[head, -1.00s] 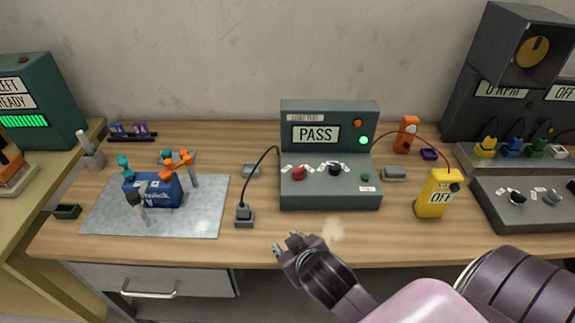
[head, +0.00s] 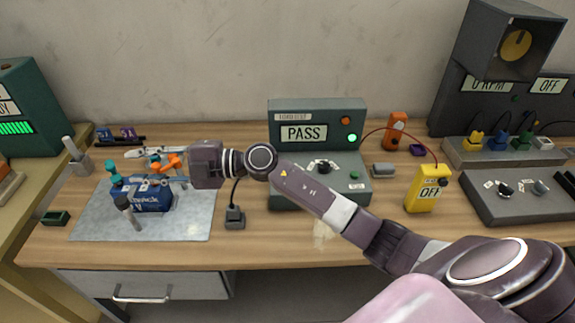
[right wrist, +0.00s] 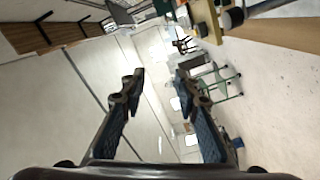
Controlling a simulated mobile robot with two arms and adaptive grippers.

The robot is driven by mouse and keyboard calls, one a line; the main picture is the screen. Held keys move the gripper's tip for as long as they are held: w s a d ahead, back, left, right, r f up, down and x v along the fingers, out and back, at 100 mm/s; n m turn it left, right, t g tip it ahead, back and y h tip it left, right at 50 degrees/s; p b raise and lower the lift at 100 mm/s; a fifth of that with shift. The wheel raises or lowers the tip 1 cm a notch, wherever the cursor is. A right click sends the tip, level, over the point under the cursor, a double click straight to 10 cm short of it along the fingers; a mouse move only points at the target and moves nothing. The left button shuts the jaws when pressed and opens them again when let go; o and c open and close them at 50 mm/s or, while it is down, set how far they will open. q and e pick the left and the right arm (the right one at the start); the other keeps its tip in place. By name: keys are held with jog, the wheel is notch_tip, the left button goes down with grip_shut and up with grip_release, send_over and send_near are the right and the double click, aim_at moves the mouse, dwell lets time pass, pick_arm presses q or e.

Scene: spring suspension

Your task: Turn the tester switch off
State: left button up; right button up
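The grey-green load tester (head: 318,112) stands at the back middle of the bench. Its display reads PASS and its green lamp (head: 351,138) is lit. A black knob (head: 323,168) shows on its sloping panel. The red knob to the left is hidden behind my right arm. My right gripper (head: 165,165) is left of the tester, above the metal mat, pointing left. The right wrist view shows its two fingers (right wrist: 158,78) apart with nothing between them. My left gripper is in neither view.
A blue block with orange and teal parts (head: 150,197) is on the metal mat (head: 190,228), close to my right gripper. A black cable runs to a grey plug (head: 235,218). A yellow meter reading OFF (head: 427,190) stands right of the tester. The front bench strip is mostly clear.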

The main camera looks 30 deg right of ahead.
jog(key=w+d+f+n+g+h, duration=0.15)
jog(key=d+f+g+h, duration=0.35)
jog(key=d+f+h, duration=0.5)
jog(key=s+d+m+g+h, duration=0.1)
jog(key=d, duration=0.7)
jog(key=s+d+r+m+g+h, duration=0.1)
jog(key=s+d+m+g+h, duration=0.1)
jog(key=d, duration=0.7)
jog(key=s+d+m+g+h, duration=0.1)
jog(key=d+m+h, duration=0.1)
jog(key=d, duration=0.6)
jog(key=shift+s+d+r+m, duration=0.2)
jog(key=shift+r+m, duration=0.05)
jog(key=shift+d+f, duration=0.1)
jog(key=shift+f, duration=0.1)
notch_tip(320, 180, down, 6)
jog(key=shift+f+p, duration=0.1)
jog(key=shift+p, duration=1.1)
jog(key=shift+f, duration=0.55)
jog(key=shift+c, duration=0.3)
grip_shut()
